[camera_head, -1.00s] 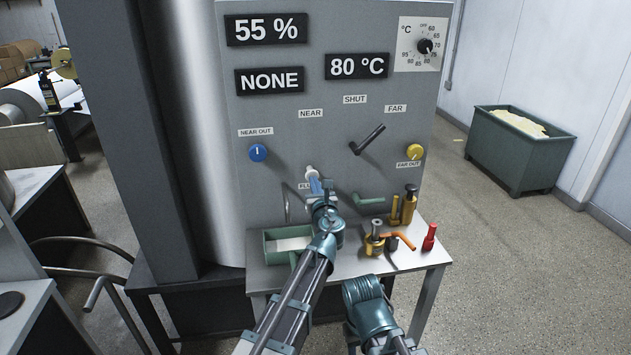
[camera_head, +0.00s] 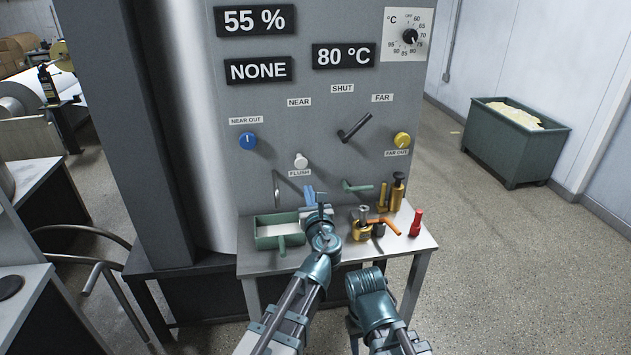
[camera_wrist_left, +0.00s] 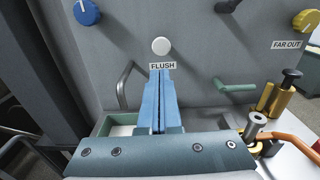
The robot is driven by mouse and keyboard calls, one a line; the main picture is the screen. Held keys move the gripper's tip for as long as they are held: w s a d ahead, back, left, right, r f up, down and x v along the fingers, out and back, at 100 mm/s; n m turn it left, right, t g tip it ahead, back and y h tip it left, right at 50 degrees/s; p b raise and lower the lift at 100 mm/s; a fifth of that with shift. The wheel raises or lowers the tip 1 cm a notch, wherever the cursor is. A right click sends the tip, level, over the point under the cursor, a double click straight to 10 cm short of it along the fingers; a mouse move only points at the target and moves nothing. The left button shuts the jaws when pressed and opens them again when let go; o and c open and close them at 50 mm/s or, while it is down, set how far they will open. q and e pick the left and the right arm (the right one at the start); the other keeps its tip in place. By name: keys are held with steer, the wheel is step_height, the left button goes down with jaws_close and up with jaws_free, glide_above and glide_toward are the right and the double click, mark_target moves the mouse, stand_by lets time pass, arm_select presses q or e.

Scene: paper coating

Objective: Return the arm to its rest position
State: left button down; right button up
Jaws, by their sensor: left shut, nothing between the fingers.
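My left gripper (camera_head: 310,190) is in front of the grey machine panel (camera_head: 345,190), below the white flush button (camera_head: 301,160). Its blue fingers are shut with nothing between them, and they are clear of the button. In the left wrist view the closed fingers (camera_wrist_left: 160,90) point at the panel just under the FLUSH label, with the white button (camera_wrist_left: 161,46) above the tips. My right arm (camera_head: 370,298) shows low in the head view, but its gripper is not seen.
A small metal table (camera_head: 340,255) below the panel bears a green tray (camera_head: 262,240), brass and orange fittings (camera_head: 362,228) and a red item (camera_head: 416,222). Knobs, a black lever (camera_head: 352,128) and a green handle (camera_head: 357,186) stick out of the panel. A green bin (camera_head: 510,150) stands right.

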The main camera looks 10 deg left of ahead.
arm_select(q)
steer(key=s+a+f+n+g+p, duration=0.2)
steer(key=s+f+n+g, duration=0.3)
steer(key=n, duration=0.4)
steer(key=s+a+f+n+g+p, duration=0.2)
steer(key=s+f+n+g+p, duration=0.15)
steer(key=s+n, duration=0.45)
steer(key=s+d+f+n+g+h+p, duration=0.1)
steer(key=s+d+n+g, duration=0.3)
steer(key=s, duration=0.4)
steer(key=s+d+f+n+g+h+p, duration=0.1)
steer(key=s+d+f+n+g+h, duration=0.2)
steer(key=s+n, duration=0.4)
steer(key=shift+s+d+f+g, duration=0.65)
steer(key=shift+s+d+g, duration=0.1)
steer(key=shift+d+g, duration=0.25)
